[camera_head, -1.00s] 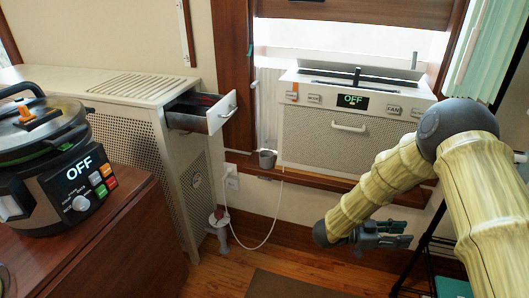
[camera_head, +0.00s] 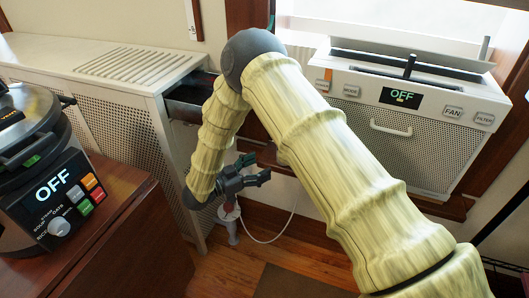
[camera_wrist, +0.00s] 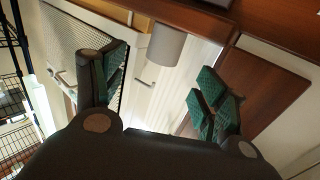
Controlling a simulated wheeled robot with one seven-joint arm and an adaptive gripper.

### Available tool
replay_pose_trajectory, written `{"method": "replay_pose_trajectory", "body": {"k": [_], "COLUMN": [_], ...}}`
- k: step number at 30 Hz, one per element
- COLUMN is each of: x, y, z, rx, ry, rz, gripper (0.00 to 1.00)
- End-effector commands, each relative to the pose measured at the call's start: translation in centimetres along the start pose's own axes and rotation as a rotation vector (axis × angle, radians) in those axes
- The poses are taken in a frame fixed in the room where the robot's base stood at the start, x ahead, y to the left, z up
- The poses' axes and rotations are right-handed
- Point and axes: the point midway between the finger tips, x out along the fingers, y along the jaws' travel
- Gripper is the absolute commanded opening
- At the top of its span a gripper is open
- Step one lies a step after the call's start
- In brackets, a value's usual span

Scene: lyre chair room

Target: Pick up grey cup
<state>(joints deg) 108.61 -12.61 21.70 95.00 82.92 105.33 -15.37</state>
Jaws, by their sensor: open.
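The grey cup (camera_wrist: 168,45) shows in the wrist view, near the top middle, against the brown wooden sill (camera_wrist: 200,18). It lies ahead of my open fingers, between their directions and apart from them. In the head view the cup is hidden behind my arm. My gripper (camera_head: 258,169) is near the middle of the head view, open and empty, in front of the wall below the sill. In the wrist view my gripper (camera_wrist: 164,85) shows two spread fingers with green pads.
A window unit (camera_head: 390,140) reading OFF stands right of my arm. A white perforated cabinet (camera_head: 115,100) with an open drawer (camera_head: 188,108) is at left. A cooker (camera_head: 45,170) sits on a brown table (camera_head: 140,235). A white cord (camera_head: 265,240) hangs below the sill.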

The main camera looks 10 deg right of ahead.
Motion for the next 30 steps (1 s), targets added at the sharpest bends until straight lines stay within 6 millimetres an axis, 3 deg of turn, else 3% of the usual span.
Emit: {"method": "replay_pose_trajectory", "body": {"k": [12, 20, 30], "x": [4.3, 6.0, 10.0], "y": [-0.4, -0.5, -0.8], "z": [0.0, 0.0, -0.1], "rx": [0.0, 0.0, 0.001], "ry": [0.0, 0.0, 0.0], "rz": [-0.008, -0.007, -0.005], "gripper": [0.73, 0.73, 0.73]}}
